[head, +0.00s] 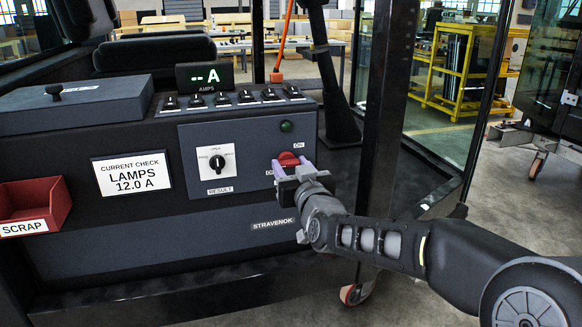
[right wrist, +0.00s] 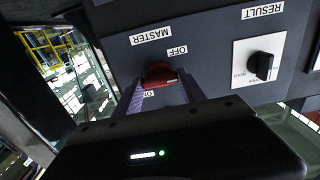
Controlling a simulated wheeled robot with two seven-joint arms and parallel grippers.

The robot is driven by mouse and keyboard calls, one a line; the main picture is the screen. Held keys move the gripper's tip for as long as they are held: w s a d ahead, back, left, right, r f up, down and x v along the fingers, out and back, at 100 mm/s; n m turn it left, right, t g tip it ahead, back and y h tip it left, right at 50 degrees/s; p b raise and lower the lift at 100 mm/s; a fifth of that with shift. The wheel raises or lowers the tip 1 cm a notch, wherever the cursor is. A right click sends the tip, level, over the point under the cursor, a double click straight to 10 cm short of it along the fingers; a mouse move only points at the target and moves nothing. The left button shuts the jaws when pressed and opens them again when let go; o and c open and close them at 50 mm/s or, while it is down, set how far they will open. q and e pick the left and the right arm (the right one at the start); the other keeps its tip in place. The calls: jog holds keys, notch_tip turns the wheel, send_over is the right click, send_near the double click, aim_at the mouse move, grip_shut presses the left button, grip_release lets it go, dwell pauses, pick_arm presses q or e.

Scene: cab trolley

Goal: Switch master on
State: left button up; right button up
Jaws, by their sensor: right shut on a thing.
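The red master switch knob (head: 289,159) sits on the lower right of the dark control panel (head: 240,178). My right gripper (head: 292,167) reaches it from the front, with one purple finger on each side. It is shut on the knob. In the right wrist view the knob (right wrist: 158,74) shows between the fingers, with upside-down MASTER (right wrist: 151,37) and OFF (right wrist: 177,50) labels beside it. An ON label (head: 299,145) is above the knob in the head view. The knob's pointing direction is partly hidden. My left gripper is not in view.
A dark green lamp (head: 287,126) is above the knob. A RESULT selector (head: 217,162) is to its left. Several black toggles (head: 222,99) line the ledge under a display (head: 205,77) reading "-- A". A red SCRAP bin (head: 35,205) and a black post (head: 380,120) flank the panel.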

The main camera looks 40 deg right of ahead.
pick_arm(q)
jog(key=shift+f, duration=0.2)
pick_arm(e)
jog(key=m+b, duration=0.2)
jog(key=b, duration=0.1)
jog(key=shift+f+m, duration=0.2)
jog(key=shift+m, duration=0.1)
jog(key=m+b, duration=0.7)
jog(key=m, duration=0.2)
jog(key=shift+m, duration=0.4)
jog(key=m+b, duration=0.1)
jog(key=m, duration=0.1)
jog(key=shift+m, duration=0.4)
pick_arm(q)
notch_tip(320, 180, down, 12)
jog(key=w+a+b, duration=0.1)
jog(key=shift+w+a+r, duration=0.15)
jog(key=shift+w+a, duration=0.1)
pick_arm(e)
jog(key=shift+m, duration=1.4)
jog(key=shift+r, duration=0.1)
